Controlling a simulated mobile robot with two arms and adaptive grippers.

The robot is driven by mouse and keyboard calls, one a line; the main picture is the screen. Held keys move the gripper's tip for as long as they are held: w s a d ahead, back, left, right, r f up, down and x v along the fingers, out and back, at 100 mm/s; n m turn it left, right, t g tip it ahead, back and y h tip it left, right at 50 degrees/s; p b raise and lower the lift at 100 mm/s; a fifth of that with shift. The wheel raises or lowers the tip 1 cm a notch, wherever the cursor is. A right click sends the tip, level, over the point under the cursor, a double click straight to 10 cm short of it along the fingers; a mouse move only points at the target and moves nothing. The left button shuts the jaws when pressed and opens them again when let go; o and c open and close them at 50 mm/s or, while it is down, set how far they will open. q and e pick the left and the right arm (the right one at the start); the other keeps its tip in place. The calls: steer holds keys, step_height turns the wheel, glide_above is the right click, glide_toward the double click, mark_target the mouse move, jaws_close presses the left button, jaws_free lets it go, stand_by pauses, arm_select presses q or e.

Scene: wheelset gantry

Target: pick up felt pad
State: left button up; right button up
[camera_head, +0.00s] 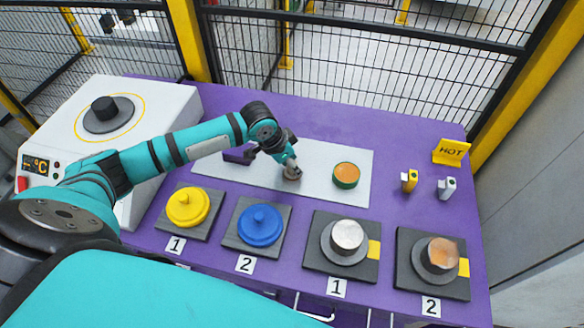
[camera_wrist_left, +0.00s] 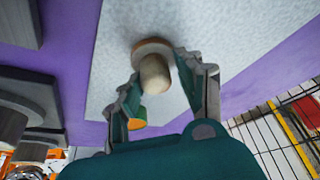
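A small brown disc with a beige knob, which looks like the felt pad (camera_wrist_left: 154,72), sits on the light grey mat (camera_wrist_left: 235,25). In the head view the pad (camera_head: 292,175) is partly hidden by my left gripper (camera_head: 288,163). In the left wrist view my left gripper (camera_wrist_left: 160,68) is open, with a finger on each side of the knob. Small gaps seem to show, and I cannot tell whether a finger touches it. My right gripper is not in view.
A green disc with an orange top (camera_head: 346,174) stands on the mat to the right. Yellow (camera_head: 187,206) and blue (camera_head: 260,225) knobbed discs and two metal cylinders (camera_head: 347,236) (camera_head: 440,254) stand in front. A white heater (camera_head: 150,105) is left; mesh fencing stands behind.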

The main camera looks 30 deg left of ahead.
arm_select(q)
jaws_close()
step_height(320, 180, up, 10)
steer(key=shift+b, duration=0.35)
jaws_free()
steer(key=c, duration=0.3)
